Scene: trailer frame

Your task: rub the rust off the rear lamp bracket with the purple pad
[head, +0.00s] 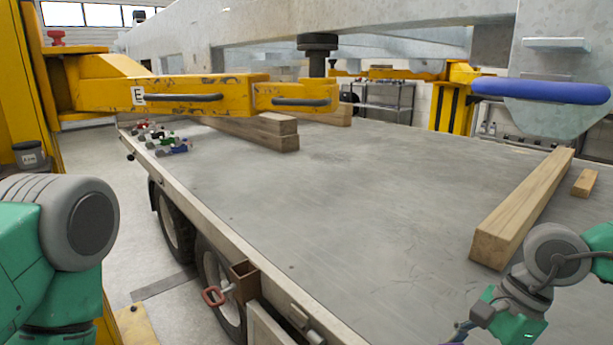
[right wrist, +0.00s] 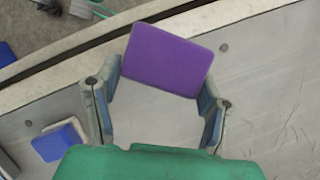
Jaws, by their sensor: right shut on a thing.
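The purple pad (right wrist: 168,58) is a flat rounded block in the right wrist view. My right gripper (right wrist: 163,84) is shut on it, with a finger at each side. The pad is above the grey trailer deck (right wrist: 270,110), near its pale edge rail; I cannot tell whether it touches anything. In the head view my right arm is at the lower right, its gripper mostly cut off by the bottom edge. My left arm is at the left, with its gripper out of view.
A long timber (head: 522,212) lies on the deck at right. A yellow lifting arm (head: 190,93) reaches over the deck from the left. A brown metal bracket (head: 244,282) sits on the trailer side. A blue block (right wrist: 60,138) lies beside my gripper. The deck's middle is clear.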

